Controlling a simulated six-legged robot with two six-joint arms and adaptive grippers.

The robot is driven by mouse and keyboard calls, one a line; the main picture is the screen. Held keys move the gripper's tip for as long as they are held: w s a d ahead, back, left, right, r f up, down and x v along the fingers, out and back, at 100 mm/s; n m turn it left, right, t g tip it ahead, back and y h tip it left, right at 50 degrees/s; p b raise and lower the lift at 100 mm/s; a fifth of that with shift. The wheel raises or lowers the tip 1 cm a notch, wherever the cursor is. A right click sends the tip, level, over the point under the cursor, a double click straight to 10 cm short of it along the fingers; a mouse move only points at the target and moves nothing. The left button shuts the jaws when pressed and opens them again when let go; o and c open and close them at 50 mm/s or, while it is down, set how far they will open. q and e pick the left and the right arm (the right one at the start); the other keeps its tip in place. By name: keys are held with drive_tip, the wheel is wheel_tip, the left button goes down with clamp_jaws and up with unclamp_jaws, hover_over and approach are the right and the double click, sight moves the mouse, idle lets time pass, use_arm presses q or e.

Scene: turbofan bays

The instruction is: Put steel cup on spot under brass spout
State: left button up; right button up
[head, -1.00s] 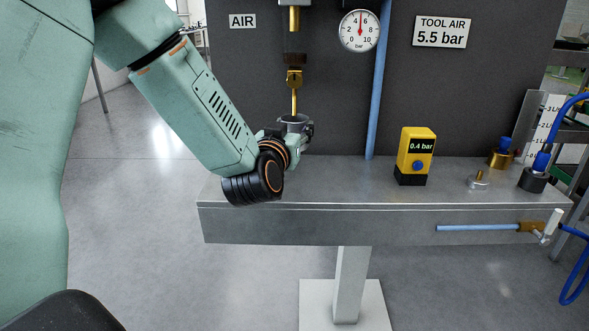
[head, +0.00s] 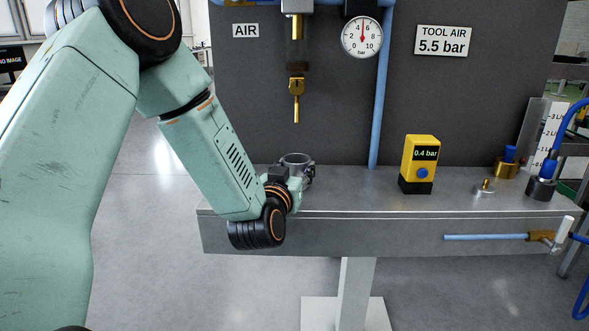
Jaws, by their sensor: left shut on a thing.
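The steel cup (head: 296,160) is a small grey open-topped cup at the left part of the steel bench. My left gripper (head: 300,176) is shut on it from the front left, and the fingers partly hide its lower body. The brass spout (head: 296,108) hangs from the filter unit on the dark panel, above the cup with a clear gap to its rim. The spot under the spout is not visible; the cup and gripper may cover it. I cannot tell whether the cup touches the bench. My right gripper is not in view.
On the steel bench (head: 350,190) a yellow gauge block (head: 421,155) stands right of the cup. A small brass fitting (head: 485,187), a brass piece with blue top (head: 507,161) and a blue-hosed fitting (head: 541,186) stand farther right. A blue pipe (head: 379,110) runs down the panel.

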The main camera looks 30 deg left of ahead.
use_arm(q)
drive_tip(key=o, duration=0.8)
drive_tip(key=shift+w+f, duration=0.1)
drive_tip(key=shift+o, duration=1.4)
drive_tip(key=shift+w+f, duration=0.1)
drive_tip(key=shift+w, duration=0.05)
drive_tip(key=shift+o, duration=0.4)
